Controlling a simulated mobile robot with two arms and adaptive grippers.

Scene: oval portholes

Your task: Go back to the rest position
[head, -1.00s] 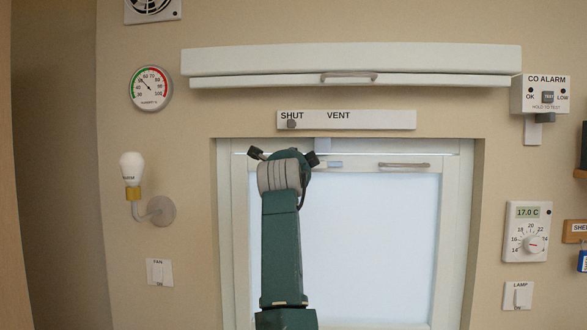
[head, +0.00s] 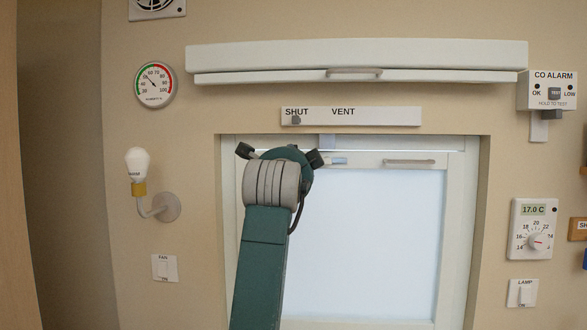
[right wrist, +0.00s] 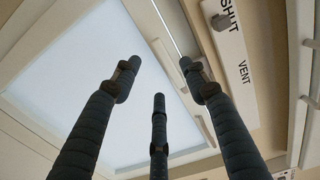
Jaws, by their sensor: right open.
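My right arm (head: 260,265), dark green with a grey band at the wrist, rises from the bottom of the head view in front of the window's left part. My right gripper (head: 280,153) is at its top, mostly hidden behind the wrist, with dark finger parts showing at either side. In the right wrist view its three dark fingers (right wrist: 158,78) are spread apart with nothing between them. The window pane and the vent strip show behind them. I cannot tell how far they are from the window. My left gripper is not in view.
The white-framed window (head: 375,245) is shut against the wall, with a handle (head: 410,162) on top. Above are the SHUT/VENT slider (head: 296,119) and a white blind housing (head: 355,57). A bulb lamp (head: 138,163) juts out at left; a thermostat (head: 534,228) and CO alarm (head: 553,92) sit at right.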

